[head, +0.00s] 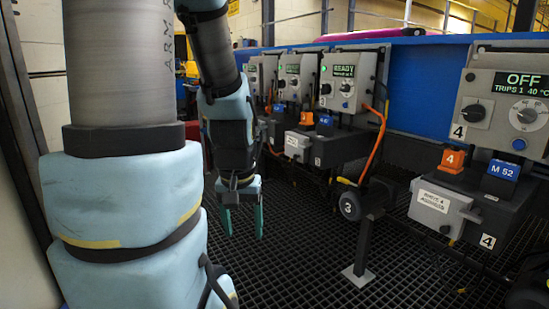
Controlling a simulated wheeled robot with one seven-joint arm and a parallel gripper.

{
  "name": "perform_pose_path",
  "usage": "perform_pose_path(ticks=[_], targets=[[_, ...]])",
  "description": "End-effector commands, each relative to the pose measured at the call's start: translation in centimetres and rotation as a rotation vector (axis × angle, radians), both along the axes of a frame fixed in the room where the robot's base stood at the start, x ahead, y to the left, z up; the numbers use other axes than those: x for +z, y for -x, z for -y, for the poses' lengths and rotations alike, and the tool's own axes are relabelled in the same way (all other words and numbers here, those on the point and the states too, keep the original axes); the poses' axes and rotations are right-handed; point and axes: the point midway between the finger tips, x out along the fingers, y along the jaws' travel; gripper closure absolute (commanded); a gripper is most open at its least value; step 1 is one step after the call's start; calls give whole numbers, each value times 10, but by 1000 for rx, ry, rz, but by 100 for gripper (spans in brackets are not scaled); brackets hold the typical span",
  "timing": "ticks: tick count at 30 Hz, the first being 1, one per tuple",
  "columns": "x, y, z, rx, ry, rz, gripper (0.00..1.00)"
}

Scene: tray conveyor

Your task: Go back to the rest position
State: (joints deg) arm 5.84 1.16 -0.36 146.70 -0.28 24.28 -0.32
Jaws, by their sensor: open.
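My gripper (243,222) hangs at the end of my arm, left of the picture's middle, with its fingers pointing down. Its two greenish fingers are apart, and nothing shows between them. It is above the dark grid floor and to the left of the row of control stations, apart from them. My arm's padded links fill the left side of the head view.
Control stations line the right; the nearest box (498,105) reads OFF, and another (350,80) reads READY. A post with a round end marked 3 (350,206) and an orange cable (373,150) stands before them. Grid floor (295,270) is clear between.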

Motion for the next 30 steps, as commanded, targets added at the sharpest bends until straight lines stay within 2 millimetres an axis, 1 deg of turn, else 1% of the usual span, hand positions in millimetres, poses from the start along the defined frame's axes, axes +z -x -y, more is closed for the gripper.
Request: perform_pose_path(ticks=[1,6,24,27,30], targets=[[32,0,0,-1,0,1,31],[85,0,0,-1,0,1,31],[267,-1,0,-1,0,2,31],[290,0,0,-1,0,2,31],[307,0,0,-1,0,2,31]])
